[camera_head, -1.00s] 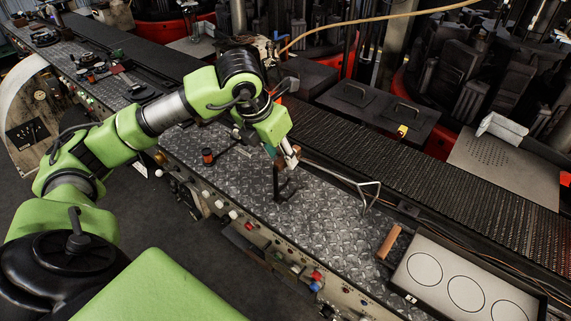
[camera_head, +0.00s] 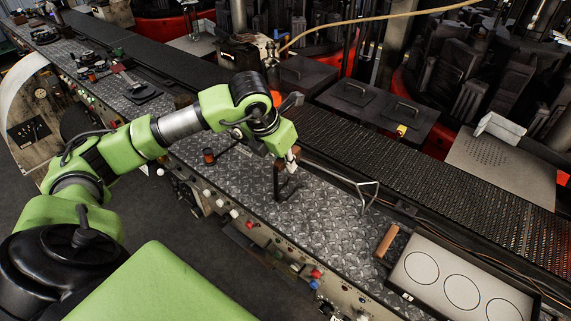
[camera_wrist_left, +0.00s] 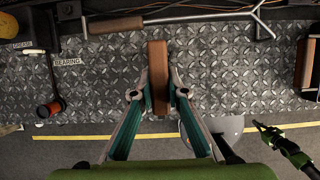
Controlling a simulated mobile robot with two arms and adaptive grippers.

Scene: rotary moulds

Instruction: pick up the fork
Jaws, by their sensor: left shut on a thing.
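A long metal rod with a forked end (camera_head: 368,190) lies on the diamond-plate bench; in the left wrist view its brown handle (camera_wrist_left: 115,25) is at the upper left. My left gripper (camera_head: 292,157) is over the middle of the bench. It is shut on an upright brown wooden handle (camera_wrist_left: 157,75), which shows between its fingers (camera_wrist_left: 157,93) in the left wrist view. A dark, bent part (camera_head: 278,185) shows below that handle, close to the plate. The forked rod lies apart from the fingers. I cannot tell whether the fork is the held tool or the rod. My right gripper is out of view.
A tray with circles (camera_head: 463,290) stands at the lower right, beside another brown handle (camera_head: 388,240). A dark conveyor (camera_head: 430,180) runs behind the bench.

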